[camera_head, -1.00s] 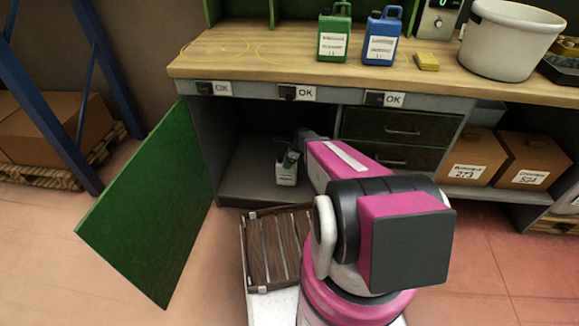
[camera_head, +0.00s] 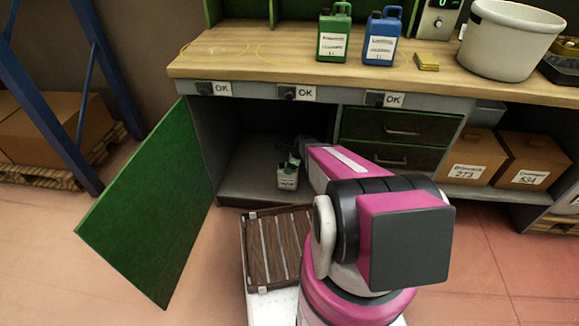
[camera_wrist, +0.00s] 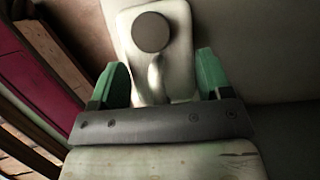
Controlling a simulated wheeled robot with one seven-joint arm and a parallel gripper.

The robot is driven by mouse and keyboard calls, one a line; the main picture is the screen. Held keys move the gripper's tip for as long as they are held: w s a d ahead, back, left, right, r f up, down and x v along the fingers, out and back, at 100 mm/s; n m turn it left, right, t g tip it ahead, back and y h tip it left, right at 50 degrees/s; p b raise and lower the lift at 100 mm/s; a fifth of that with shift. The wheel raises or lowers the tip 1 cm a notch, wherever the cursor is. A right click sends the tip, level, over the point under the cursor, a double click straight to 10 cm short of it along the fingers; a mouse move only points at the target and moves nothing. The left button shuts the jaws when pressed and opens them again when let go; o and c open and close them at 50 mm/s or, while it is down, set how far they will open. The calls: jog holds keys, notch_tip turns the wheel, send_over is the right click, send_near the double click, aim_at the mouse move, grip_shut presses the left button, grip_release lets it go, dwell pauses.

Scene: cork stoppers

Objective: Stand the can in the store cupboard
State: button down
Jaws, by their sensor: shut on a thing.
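The can (camera_head: 288,180) is a small whitish canister with a dark-printed label, inside the open store cupboard (camera_head: 240,187), near the front of its floor. It looks upright. I cannot tell whether its base touches the floor. My gripper (camera_head: 293,161) reaches in from the right and is shut on the can's upper part. In the wrist view the can (camera_wrist: 180,28) shows its pale top, a round grey cap and a handle. The green fingers of my gripper (camera_wrist: 162,78) stand on both sides of the handle.
The green cupboard door (camera_head: 145,210) stands wide open at left. Drawers (camera_head: 400,128) bound the opening on the right, and the worktop (camera_head: 260,62) lies above. A brown slatted crate (camera_head: 277,262) lies in front. The cupboard floor left of the can is clear.

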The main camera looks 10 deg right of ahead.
jog(key=shift+c, duration=0.3)
grip_release()
jog(key=v, duration=1.2)
jog(key=shift+r, duration=0.15)
